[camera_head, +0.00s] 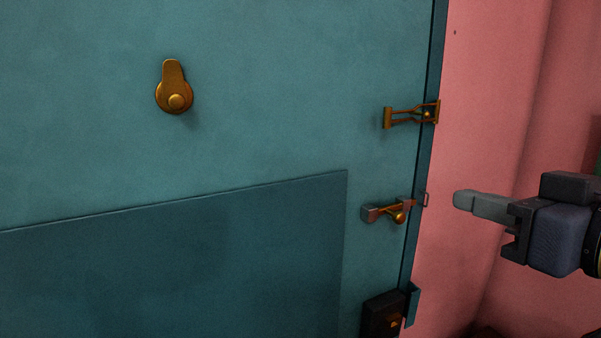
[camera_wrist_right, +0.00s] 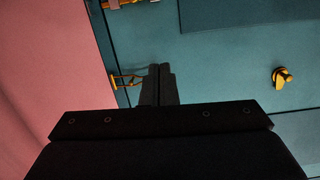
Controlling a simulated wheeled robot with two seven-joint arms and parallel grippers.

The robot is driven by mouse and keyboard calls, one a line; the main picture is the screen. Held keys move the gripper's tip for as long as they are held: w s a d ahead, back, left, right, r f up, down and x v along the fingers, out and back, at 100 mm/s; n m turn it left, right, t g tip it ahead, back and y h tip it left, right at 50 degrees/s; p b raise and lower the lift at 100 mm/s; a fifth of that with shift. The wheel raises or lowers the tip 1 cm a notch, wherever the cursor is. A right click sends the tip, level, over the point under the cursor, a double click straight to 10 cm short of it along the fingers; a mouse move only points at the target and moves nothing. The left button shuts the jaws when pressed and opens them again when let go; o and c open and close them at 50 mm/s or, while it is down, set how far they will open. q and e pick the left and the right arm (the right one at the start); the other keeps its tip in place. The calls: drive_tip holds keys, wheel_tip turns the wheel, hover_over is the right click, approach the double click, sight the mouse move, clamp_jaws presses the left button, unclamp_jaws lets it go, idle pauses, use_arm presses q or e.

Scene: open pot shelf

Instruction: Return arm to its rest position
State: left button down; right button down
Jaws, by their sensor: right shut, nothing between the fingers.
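My right gripper (camera_head: 466,200) comes in from the right edge in the head view. Its grey fingers are shut with nothing between them, pointing left, just right of the door's edge. In the right wrist view the two dark fingers (camera_wrist_right: 158,70) lie side by side. The teal door (camera_head: 270,130) fills the left and middle of the head view. It carries a brass latch (camera_head: 398,212) near its right edge, left of my fingertips; I see a gap in the picture between them. My left gripper is not in view.
A brass swing bar guard (camera_head: 405,116) sits higher on the door's edge. A round brass keyhole cover (camera_head: 174,92) is at upper left. A dark lock box (camera_head: 384,314) is at the bottom. A pink wall (camera_head: 485,90) stands at right.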

drive_tip(key=s+f+m+g+h, duration=0.1)
drive_tip(key=s+f+g, duration=0.3)
drive_tip(key=f, duration=1.4)
drive_tip(key=s+f+m+g+h, duration=0.1)
drive_tip(key=s+f+m+g, duration=0.3)
drive_tip(key=f, duration=1.4)
drive_tip(key=shift+s+a+f+g, duration=0.2)
drive_tip(key=shift+a+g, duration=0.1)
drive_tip(key=shift+g, duration=0.5)
